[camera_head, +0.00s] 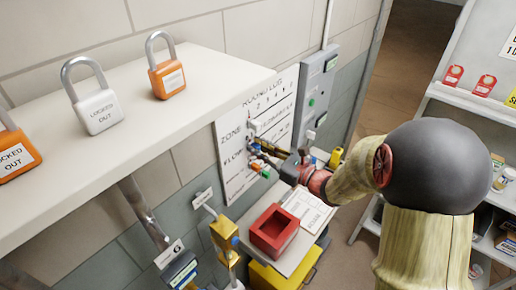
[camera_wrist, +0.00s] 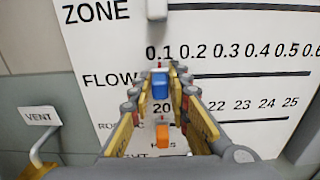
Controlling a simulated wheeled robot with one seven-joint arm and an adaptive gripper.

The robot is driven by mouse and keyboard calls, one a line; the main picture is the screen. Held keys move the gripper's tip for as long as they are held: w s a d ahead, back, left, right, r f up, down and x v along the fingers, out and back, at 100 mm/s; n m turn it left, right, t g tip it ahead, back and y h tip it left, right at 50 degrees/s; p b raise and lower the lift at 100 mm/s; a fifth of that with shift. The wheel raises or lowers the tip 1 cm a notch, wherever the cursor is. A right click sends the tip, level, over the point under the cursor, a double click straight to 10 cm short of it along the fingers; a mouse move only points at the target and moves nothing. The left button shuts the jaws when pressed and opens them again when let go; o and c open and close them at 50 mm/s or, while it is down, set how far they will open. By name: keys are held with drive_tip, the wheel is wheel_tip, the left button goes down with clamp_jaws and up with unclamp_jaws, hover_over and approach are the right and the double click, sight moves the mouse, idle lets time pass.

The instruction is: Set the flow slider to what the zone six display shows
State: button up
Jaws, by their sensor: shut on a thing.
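The wall board (camera_head: 232,175) carries rows marked ZONE and FLOW. In the wrist view, the blue slider knob (camera_wrist: 160,86) is on the FLOW row, just below the 0.1 mark at the left of the scale. My gripper (camera_wrist: 162,78) is shut on this blue knob, one finger on each side. In the head view my gripper (camera_head: 275,160) reaches the board from the right and partly hides it. A small blue-grey unit (camera_head: 181,272) under a tag that looks like a 6 is at the lower left; its reading is not legible.
An orange knob (camera_wrist: 162,134) sits below the blue one, between my fingers. A white knob (camera_wrist: 157,9) is above. A VENT lever (camera_wrist: 40,142) is at left. A shelf with padlocks (camera_head: 98,110) overhangs the left; a red bin (camera_head: 273,232) stands below.

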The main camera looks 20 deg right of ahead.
drive_tip(key=shift+d, duration=0.1)
clamp_jaws()
drive_tip(key=w+d, duration=0.2)
drive_tip(key=d, duration=0.1)
drive_tip(key=shift+w+d, duration=0.25)
drive_tip(key=shift+d, duration=0.05)
drive_tip(key=o, duration=0.8)
unclamp_jaws()
drive_tip(key=v, duration=1.2)
